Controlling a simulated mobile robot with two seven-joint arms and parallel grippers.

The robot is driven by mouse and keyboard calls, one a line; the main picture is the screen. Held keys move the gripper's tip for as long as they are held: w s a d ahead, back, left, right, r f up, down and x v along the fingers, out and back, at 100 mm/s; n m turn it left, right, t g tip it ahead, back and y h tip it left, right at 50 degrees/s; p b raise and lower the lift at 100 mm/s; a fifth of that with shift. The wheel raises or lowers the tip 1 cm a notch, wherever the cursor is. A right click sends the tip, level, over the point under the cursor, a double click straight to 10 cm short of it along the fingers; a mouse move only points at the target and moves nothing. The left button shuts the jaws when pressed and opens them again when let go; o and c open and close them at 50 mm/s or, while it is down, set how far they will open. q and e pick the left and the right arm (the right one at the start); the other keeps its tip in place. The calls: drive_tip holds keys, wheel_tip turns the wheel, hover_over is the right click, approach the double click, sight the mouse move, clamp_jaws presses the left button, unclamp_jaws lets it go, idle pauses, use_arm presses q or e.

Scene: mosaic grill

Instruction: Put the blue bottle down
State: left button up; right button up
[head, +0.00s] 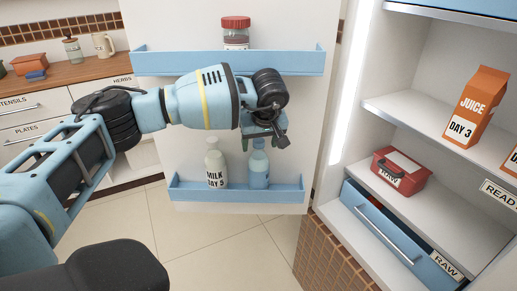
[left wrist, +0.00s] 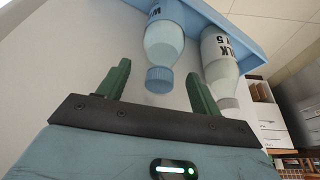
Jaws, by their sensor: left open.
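The blue bottle (head: 259,168) stands upright in the lower blue door shelf (head: 237,192), at its right part. My left gripper (head: 264,137) is just above the bottle's cap in the head view. In the left wrist view my left gripper (left wrist: 158,90) is open, with the blue bottle (left wrist: 164,40) beyond its fingers and the cap toward the gap between them. The fingers look apart from the bottle. A white milk bottle (head: 215,165) marked DAY 5 stands to its left on the same shelf. My right gripper is not in view.
An upper door shelf (head: 150,62) holds a red-lidded jar (head: 236,32) above my left arm. At right, the fridge holds a juice carton (head: 476,103), a red box (head: 401,172) and a blue drawer (head: 385,225). A wooden counter (head: 70,73) is at back left.

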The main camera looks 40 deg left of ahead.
use_arm(q)
drive_tip(key=v, duration=0.7)
drive_tip(key=shift+p, duration=0.3)
